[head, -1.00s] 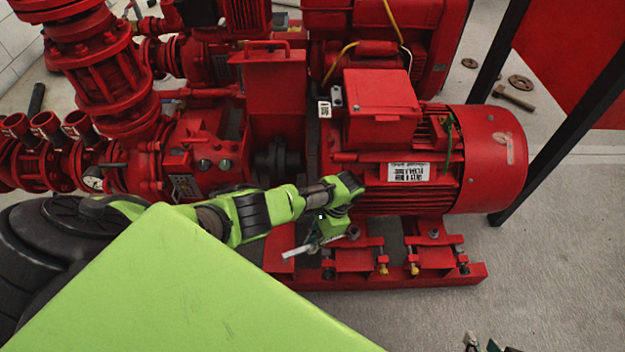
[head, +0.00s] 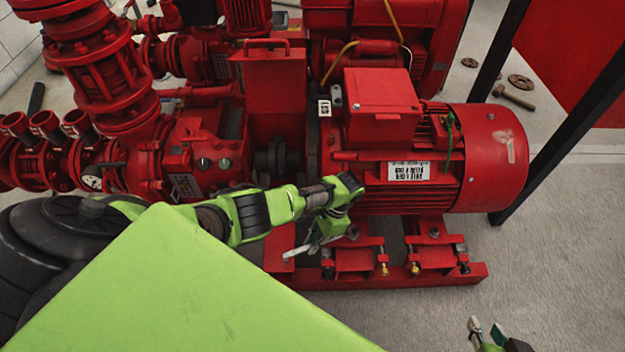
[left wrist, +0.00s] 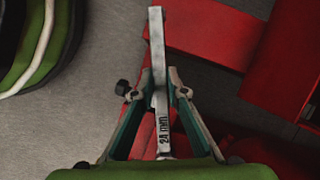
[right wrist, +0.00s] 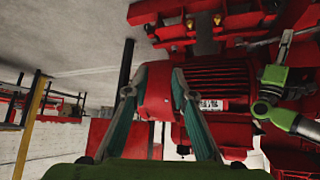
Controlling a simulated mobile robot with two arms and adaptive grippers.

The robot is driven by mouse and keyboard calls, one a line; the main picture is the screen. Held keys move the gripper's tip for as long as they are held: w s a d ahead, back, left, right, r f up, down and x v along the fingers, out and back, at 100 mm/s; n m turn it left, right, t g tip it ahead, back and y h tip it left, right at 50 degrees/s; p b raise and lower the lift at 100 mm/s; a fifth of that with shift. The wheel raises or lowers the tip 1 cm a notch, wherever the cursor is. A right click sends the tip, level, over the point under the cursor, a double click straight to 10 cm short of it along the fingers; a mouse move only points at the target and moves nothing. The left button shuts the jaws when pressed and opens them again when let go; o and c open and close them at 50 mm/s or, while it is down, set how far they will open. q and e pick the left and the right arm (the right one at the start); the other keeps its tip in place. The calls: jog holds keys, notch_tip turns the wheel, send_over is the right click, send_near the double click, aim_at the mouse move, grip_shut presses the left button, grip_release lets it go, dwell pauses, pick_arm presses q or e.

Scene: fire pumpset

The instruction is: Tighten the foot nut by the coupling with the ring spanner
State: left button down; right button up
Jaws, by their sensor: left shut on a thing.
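The ring spanner (left wrist: 158,60) is a grey bar marked 24 mm. My left gripper (left wrist: 160,92) is shut on it. In the head view the left gripper (head: 318,238) is at the motor's coupling-side front foot, with the spanner (head: 298,250) pointing left. The foot nut (head: 352,232) by the coupling (head: 280,160) shows just right of this gripper. The spanner's ring end is hidden in the head view, so I cannot tell whether it sits on the nut. My right gripper (head: 486,333) is open and empty, low in front of the base frame.
The red motor (head: 485,160) stands on a red base frame (head: 455,278) with adjusting bolts along its front. Black posts (head: 555,150) rise at the right.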

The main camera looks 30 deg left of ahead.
pick_arm(q)
jog(key=shift+f, duration=0.25)
pick_arm(e)
jog(key=shift+w+a+r+t, duration=0.2)
jog(key=shift+w+r+t, duration=0.15)
jog(key=shift+w, duration=0.2)
jog(key=shift+w+a+r+t, duration=0.15)
jog(key=shift+w+r+t, duration=0.1)
jog(key=shift+w+r, duration=0.2)
pick_arm(q)
jog(key=shift+f+b, duration=0.15)
jog(key=shift+b, duration=0.2)
pick_arm(e)
jog(key=shift+w+a+r+t+y, duration=0.3)
jog(key=shift+w+r+t, duration=0.1)
jog(key=shift+w, duration=0.2)
pick_arm(q)
jog(key=shift+f, duration=0.1)
pick_arm(e)
jog(key=shift+w+r, duration=0.3)
jog(key=shift+w+a+r+t, duration=0.15)
jog(key=shift+w+r+t, duration=0.05)
jog(key=shift+t, duration=0.1)
pick_arm(q)
jog(key=shift+f, duration=0.1)
pick_arm(e)
jog(key=shift+w+a+r, duration=0.1)
jog(key=shift+w+r, duration=0.15)
jog(key=shift+r+t, duration=0.1)
jog(key=shift+t, duration=0.2)
